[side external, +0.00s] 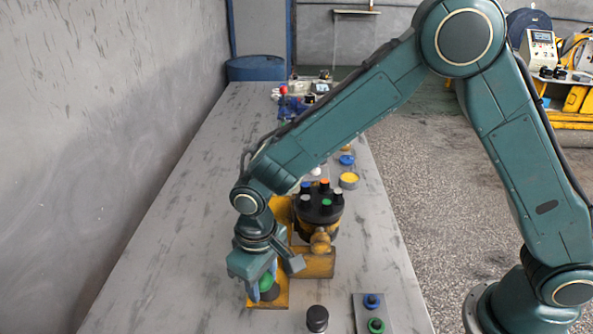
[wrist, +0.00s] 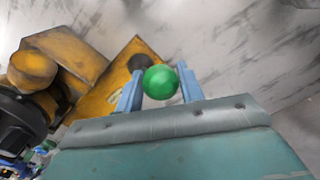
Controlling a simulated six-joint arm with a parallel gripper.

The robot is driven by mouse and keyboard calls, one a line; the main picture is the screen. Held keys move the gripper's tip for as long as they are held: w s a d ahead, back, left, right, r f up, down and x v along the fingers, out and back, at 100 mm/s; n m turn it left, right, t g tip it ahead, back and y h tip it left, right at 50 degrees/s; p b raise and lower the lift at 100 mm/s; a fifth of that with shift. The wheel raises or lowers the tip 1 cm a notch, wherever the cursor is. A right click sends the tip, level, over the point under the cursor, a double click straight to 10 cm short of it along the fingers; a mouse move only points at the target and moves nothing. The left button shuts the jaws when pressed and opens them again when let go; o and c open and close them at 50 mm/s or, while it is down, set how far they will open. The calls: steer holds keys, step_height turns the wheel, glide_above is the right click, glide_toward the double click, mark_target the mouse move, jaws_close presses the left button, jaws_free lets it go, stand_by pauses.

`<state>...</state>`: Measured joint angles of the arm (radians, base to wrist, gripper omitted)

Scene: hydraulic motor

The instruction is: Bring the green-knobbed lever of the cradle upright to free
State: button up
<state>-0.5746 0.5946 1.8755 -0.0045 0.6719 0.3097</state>
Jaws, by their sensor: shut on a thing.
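The lever's green knob (wrist: 161,82) sits between the two blue fingers of my gripper (wrist: 158,90) in the wrist view. In the side view my gripper (side external: 262,282) points down, shut on the green knob (side external: 266,284) at the near end of the yellow cradle (side external: 312,262). The lever's shaft is hidden under the knob and fingers, so its exact tilt cannot be told. A dark round part shows behind the knob. The black motor (side external: 320,205) with several coloured plugs on top sits in the cradle, to the right of my wrist.
A black cylinder (side external: 317,318) and a grey plate (side external: 390,312) with blue and green rings stand at the near right. A yellow-topped round part (side external: 348,180) and other small parts lie farther back. The left side of the table (side external: 165,230) is clear up to the wall.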

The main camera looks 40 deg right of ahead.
steer(key=shift+w+d+r, duration=0.2)
steer(key=shift+w+d, duration=0.2)
steer(key=shift+d, duration=0.1)
steer(key=shift+w+d+r, duration=0.15)
steer(key=shift+w+d, duration=0.2)
steer(key=shift+d, duration=0.1)
steer(key=shift+c, duration=0.2)
stand_by(0.7)
steer(key=shift+w+d+r, duration=0.2)
steer(key=shift+w+d, duration=0.5)
steer(key=shift+w, duration=0.15)
stand_by(0.5)
steer(key=shift+w+d, duration=0.3)
stand_by(0.5)
steer(key=o, duration=0.6)
steer(key=shift+c, duration=0.2)
steer(key=shift+o, duration=0.4)
steer(key=shift+r, duration=0.1)
step_height(320, 180, up, 6)
steer(key=shift+f, duration=0.1)
